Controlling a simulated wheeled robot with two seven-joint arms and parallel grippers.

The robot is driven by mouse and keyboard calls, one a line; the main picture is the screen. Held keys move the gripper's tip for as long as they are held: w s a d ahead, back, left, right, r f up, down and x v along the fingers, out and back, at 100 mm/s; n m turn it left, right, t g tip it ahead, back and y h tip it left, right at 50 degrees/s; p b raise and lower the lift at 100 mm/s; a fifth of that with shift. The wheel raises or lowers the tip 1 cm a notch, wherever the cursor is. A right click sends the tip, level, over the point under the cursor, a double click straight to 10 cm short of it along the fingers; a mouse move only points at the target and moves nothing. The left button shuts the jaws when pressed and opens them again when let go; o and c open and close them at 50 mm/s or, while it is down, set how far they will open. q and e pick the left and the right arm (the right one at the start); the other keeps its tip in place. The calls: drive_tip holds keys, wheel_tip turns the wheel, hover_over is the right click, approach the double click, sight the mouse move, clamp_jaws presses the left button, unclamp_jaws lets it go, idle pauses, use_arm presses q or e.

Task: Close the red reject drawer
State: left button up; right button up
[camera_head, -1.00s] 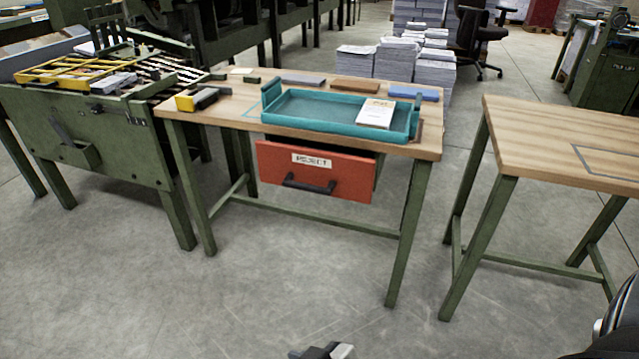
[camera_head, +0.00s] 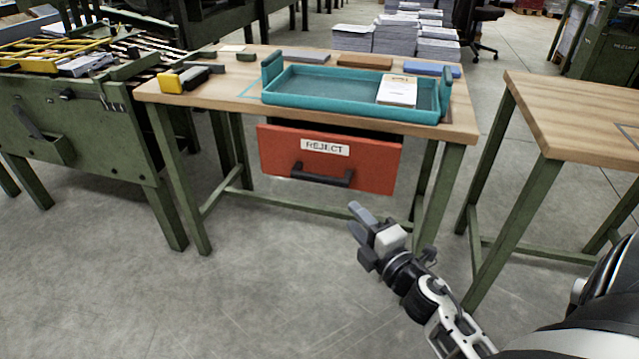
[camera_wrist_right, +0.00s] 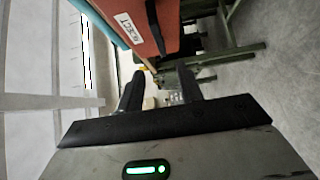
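The red reject drawer (camera_head: 368,160) hangs under the wooden table and is pulled out, with its dark interior showing above the front panel. It has a white REJECT label (camera_head: 325,147) and a black bar handle (camera_head: 321,176). My right gripper (camera_head: 356,232) is below and to the right of the handle, apart from it and empty. In the right wrist view its two fingers (camera_wrist_right: 161,88) are spread, and the drawer front (camera_wrist_right: 150,20) is above them. My left gripper is out of view.
The wooden table (camera_head: 225,90) carries a teal tray (camera_head: 350,108) with a white booklet (camera_head: 397,90). Table legs (camera_head: 437,195) stand to either side of the drawer. Another table (camera_head: 570,110) is at right. The floor in front is clear.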

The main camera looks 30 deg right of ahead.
sight(322, 182)
drive_tip(key=w, duration=0.9)
drive_tip(key=w+d, duration=0.1)
drive_tip(key=w, duration=0.4)
drive_tip(key=shift+w, duration=0.15)
drive_tip(key=shift+w+d+b, duration=0.1)
drive_tip(key=shift+w+b, duration=0.2)
drive_tip(key=shift+w, duration=0.2)
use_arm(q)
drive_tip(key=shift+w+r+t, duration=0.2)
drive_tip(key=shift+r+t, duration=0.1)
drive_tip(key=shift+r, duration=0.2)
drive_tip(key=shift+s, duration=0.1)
